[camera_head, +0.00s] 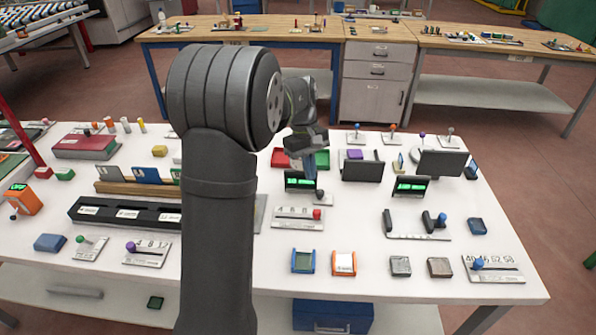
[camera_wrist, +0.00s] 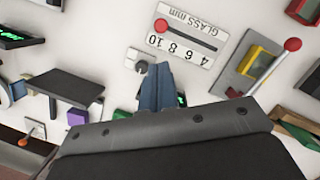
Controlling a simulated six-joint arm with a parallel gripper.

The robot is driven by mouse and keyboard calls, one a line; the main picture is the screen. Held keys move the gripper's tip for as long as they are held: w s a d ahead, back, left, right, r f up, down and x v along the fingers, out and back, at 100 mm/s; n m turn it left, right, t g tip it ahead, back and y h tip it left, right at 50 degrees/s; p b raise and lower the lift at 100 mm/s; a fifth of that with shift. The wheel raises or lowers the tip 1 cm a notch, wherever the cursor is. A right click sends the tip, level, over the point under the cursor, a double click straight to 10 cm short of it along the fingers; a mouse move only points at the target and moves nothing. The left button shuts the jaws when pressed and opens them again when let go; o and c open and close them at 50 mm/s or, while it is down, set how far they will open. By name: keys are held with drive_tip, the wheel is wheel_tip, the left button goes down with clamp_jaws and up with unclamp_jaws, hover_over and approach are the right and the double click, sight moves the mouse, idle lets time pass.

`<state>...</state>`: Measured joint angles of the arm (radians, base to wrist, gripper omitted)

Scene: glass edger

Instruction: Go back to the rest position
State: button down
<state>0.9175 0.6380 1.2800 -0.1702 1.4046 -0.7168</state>
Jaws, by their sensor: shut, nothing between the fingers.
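My gripper (camera_head: 312,158) hangs over the middle of the white table (camera_head: 365,225), just behind a small box with a green display (camera_head: 300,181). In the wrist view my gripper's blue-grey fingers (camera_wrist: 158,82) are together with nothing between them. Their tips point towards a dark round knob (camera_wrist: 141,66) and a glass-thickness scale plate (camera_wrist: 186,36) with a red knob. I cannot tell the exact height of the fingertips above the table. My upper arm hides part of the table left of the middle.
A lever plate with a red knob (camera_wrist: 292,45) is near the gripper. Dark tilted panels (camera_head: 362,171) and green-lit displays (camera_head: 411,186) stand to the right. A black slotted rack (camera_head: 125,213) lies at left. Bare table shows between the front items. Other benches stand behind.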

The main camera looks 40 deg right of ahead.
idle(0.4)
drive_tip(key=x, duration=0.9)
drive_tip(key=shift+s+f, duration=0.1)
drive_tip(key=shift+f, duration=0.3)
drive_tip(key=shift+w+a, duration=1.55)
